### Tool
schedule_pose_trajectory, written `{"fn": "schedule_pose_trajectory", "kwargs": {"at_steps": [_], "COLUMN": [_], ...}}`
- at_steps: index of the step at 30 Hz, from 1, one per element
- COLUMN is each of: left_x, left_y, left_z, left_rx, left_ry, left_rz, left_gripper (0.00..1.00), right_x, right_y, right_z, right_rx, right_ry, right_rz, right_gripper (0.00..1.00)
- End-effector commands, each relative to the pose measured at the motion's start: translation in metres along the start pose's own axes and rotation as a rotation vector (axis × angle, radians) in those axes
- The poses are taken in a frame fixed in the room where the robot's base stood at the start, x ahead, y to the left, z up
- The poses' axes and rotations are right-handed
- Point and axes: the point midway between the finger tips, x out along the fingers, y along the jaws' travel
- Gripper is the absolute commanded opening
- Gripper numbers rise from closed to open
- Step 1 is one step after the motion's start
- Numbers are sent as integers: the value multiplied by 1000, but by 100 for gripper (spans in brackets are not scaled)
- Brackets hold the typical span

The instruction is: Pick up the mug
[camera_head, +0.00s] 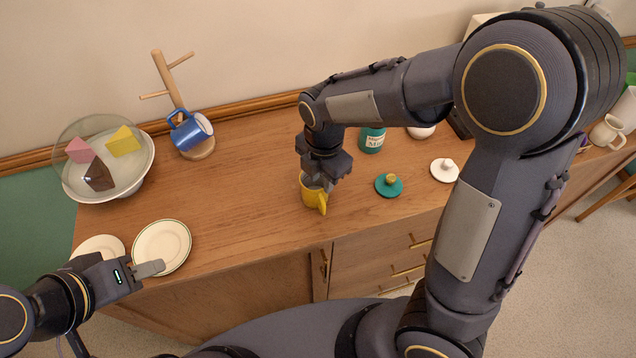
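A yellow mug (309,195) stands upright on the wooden sideboard, near its middle, with its handle toward the front. My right gripper (322,183) points down right over the mug, with its fingertips at or inside the rim. The gripper body hides part of the mug's opening, and I cannot tell whether the fingers are closed on its wall. My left gripper (155,268) is at the front left, by the plates and away from both mugs. Its finger gap is not clear.
Two plates (163,246) lie at the front left. A footed bowl (140,178) holding cake-like pieces stands behind them. A teal canister (372,140), a teal lid (389,190) and a white lid (445,171) are right of the yellow mug. The wood left of it is clear.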

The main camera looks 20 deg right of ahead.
Motion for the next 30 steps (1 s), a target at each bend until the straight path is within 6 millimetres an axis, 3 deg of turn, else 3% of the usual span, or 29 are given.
{"fn": "schedule_pose_trajectory", "kwargs": {"at_steps": [15, 25, 30], "left_x": [-8, -8, -8], "left_y": [3, 3, 3], "left_z": [-4, -4, -4], "left_rx": [0, 0, 0], "left_ry": [0, 0, 0], "left_rz": [0, 0, 0], "left_gripper": [36, 36, 36], "right_x": [67, 74, 74], "right_y": [-6, -6, -6], "right_z": [3, 3, 3], "right_rx": [3, 3, 3], "right_ry": [1, 2, 2], "right_rz": [-6, -1, -1], "right_gripper": [28, 28, 6]}}
